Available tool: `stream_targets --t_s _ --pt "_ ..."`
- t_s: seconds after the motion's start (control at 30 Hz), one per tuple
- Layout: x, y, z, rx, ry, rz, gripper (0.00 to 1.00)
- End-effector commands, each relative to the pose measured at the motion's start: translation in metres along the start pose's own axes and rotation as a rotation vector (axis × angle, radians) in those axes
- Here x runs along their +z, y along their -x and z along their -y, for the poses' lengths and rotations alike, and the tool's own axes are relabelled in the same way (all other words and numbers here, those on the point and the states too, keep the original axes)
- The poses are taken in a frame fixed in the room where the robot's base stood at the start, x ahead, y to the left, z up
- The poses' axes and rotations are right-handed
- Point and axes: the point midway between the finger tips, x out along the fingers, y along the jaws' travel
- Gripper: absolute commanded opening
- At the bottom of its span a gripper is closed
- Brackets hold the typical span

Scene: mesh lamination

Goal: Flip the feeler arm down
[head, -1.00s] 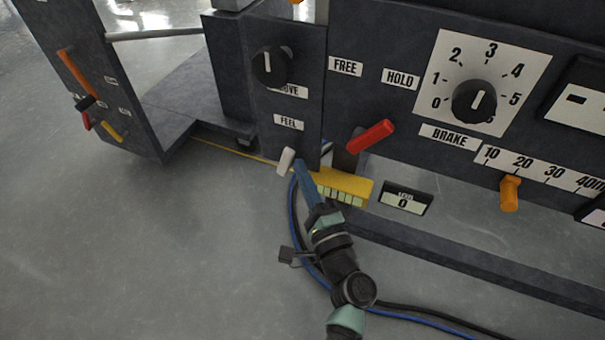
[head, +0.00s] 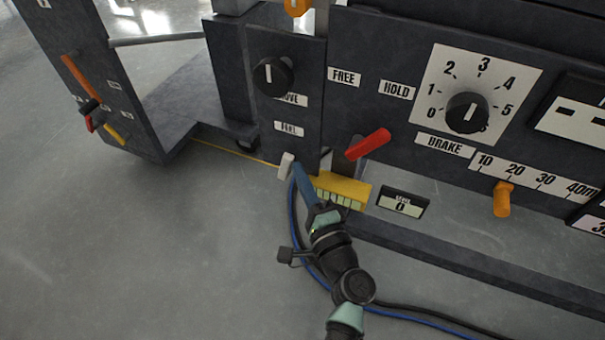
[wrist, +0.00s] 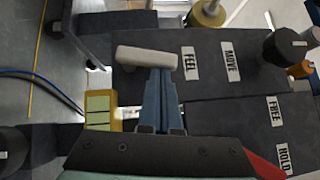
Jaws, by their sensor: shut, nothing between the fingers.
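The feeler arm is a short white lever (head: 286,166) below the FEEL label (head: 289,129) on the dark panel. In the wrist view the white lever (wrist: 147,57) lies across just beyond my fingertips. My gripper (head: 297,168) has its blue fingers together, empty, right beside the lever. In the wrist view my gripper (wrist: 159,75) reaches the lever's underside near its right end. The fingertips look to be touching it or very close; I cannot tell which.
A yellow block (head: 343,189) sits just right of my fingers. A red lever (head: 367,144) at the FREE/HOLD labels is close above it. A black knob (head: 272,76) is above the FEEL label. Open floor (head: 150,250) lies to the left.

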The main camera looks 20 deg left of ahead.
Motion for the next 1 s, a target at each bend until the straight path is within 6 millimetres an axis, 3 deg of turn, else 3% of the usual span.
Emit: stream_targets --t_s 0.5,0.73,1.0 --pt "0.015 -0.013 0.019 0.199 0.201 0.007 0.00" --pt "0.020 -0.019 0.017 0.306 0.311 0.007 0.00" --pt "0.024 -0.023 0.015 0.305 0.307 0.005 0.00"
